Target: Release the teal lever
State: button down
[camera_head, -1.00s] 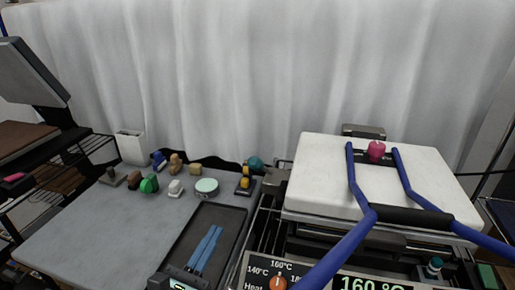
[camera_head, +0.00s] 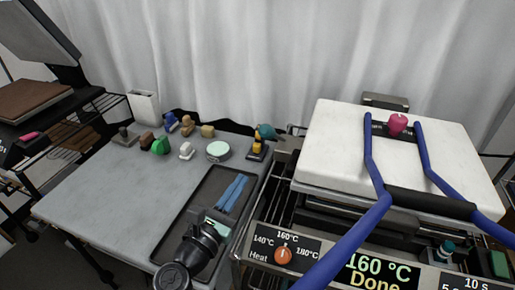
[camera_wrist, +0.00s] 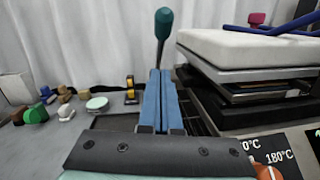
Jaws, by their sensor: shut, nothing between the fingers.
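The teal lever (camera_head: 266,132) stands at the left rear of the heat press, with its rounded knob up. In the wrist view its teal knob (camera_wrist: 163,23) and thin shaft rise upright just beyond my fingertips; the shaft's lower part is hidden behind them. My gripper (camera_head: 237,182) has two blue fingers, over the dark tray in the head view. In the wrist view the gripper (camera_wrist: 156,75) is shut and empty, fingers side by side, pointing toward the lever. I cannot tell whether they touch it. The heat press (camera_head: 335,145) has a white top and blue handle.
The dark tray (camera_head: 186,215) lies on the grey table (camera_head: 110,190). Several small colored objects and a round pale green tin (camera_head: 218,150) stand behind. The press display (camera_head: 377,275) reads 160 °C Done. A smaller teal-topped part (camera_head: 447,246) sits at the press's right front.

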jog(key=w+d+r+p, duration=0.1)
jog(key=w+d+r, duration=0.2)
jog(key=w, duration=0.5)
jog(key=shift+d+r, duration=0.25)
jog(key=shift+d, duration=0.05)
jog(key=shift+w, duration=0.1)
jog(key=shift+p, duration=0.3)
